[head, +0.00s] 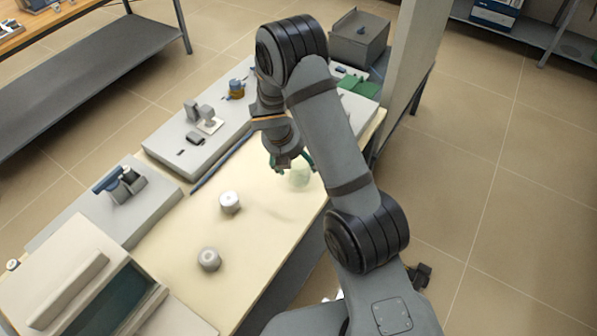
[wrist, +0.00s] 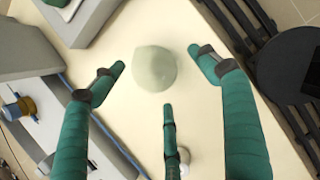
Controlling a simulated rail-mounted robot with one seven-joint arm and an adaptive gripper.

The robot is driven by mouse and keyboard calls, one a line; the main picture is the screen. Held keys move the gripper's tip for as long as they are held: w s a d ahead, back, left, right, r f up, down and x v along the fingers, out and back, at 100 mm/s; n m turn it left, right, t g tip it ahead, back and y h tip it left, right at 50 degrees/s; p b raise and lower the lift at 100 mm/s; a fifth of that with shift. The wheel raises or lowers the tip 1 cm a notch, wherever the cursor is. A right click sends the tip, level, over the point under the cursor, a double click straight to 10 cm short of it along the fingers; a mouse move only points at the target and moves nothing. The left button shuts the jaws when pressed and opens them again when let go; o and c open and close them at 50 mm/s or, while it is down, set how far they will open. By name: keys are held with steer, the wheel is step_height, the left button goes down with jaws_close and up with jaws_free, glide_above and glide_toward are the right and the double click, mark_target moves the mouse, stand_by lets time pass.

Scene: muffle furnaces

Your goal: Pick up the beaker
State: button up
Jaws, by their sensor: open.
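The beaker (wrist: 154,68) is a pale, translucent greenish vessel standing on the cream tabletop (head: 262,192). In the head view the beaker (head: 300,177) is near the table's right edge, just beside and below my gripper (head: 290,163). In the wrist view my gripper (wrist: 160,85) has three green fingers spread apart. Two side fingers lie to the left and right of the beaker and one is below it in the picture. The fingers look apart from the beaker and are empty. My arm hides part of the table behind it in the head view.
Two white round containers stand on the table, one (head: 230,202) nearer the gripper and one (head: 209,259) towards the front. Grey equipment (head: 205,135) runs along the table's left side. A green-topped item (head: 358,88) and a grey box (head: 358,42) are at the back.

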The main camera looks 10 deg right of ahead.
mark_target(300, 166)
steer(key=x, duration=0.5)
steer(key=shift+w+f, duration=0.3)
steer(key=shift+c, duration=1)
steer(key=c, duration=0.9)
